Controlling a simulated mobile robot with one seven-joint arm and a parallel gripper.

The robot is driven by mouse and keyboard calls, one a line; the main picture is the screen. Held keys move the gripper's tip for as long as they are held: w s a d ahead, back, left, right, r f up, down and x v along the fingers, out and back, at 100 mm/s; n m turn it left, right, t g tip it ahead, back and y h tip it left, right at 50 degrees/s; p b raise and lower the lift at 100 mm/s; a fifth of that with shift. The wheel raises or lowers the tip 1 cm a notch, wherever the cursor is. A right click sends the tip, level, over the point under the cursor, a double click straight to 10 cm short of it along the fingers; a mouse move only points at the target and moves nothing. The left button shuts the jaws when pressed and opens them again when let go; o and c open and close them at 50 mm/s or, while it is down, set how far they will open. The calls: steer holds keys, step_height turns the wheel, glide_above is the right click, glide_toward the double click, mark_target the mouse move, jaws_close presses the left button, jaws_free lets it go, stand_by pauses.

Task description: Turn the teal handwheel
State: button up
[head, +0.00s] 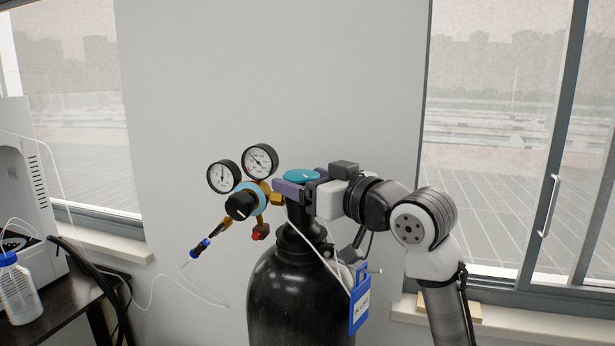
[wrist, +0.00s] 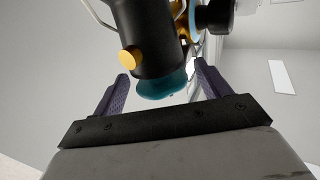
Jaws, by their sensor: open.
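The teal handwheel (head: 301,175) sits on top of the black gas cylinder (head: 287,295). In the wrist view the handwheel (wrist: 163,86) shows below the black cylinder neck (wrist: 147,40), between the fingers. My gripper (head: 290,190) reaches in from the right at the height of the handwheel. Its purple fingers (wrist: 160,82) are open, one on each side of the handwheel. In the wrist view a gap shows between each finger and the wheel. Part of the wheel's near side is hidden by my gripper in the head view.
Two pressure gauges (head: 241,168) and a regulator with a black knob (head: 241,204) stand left of the valve. A blue tag (head: 359,299) hangs on the cylinder's right. A dark table (head: 57,327) with a bottle (head: 17,289) is at the far left. A wall stands behind.

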steer(key=c, duration=0.9)
steer(key=shift+m+t+h, duration=0.4)
steer(key=m+t+h+b, duration=0.1)
steer(key=h, duration=0.1)
steer(key=m+t+h+b, duration=0.1)
steer(key=m+h, duration=0.1)
steer(key=shift+s+a+t+h, duration=0.2)
steer(key=shift+a+t+h, duration=0.1)
steer(key=shift+a, duration=0.05)
steer(key=shift+a+m+t+h+b, duration=0.1)
steer(key=shift+m+t+h+b, duration=0.45)
steer(key=shift+m+h, duration=1.6)
steer(key=shift+h, duration=0.65)
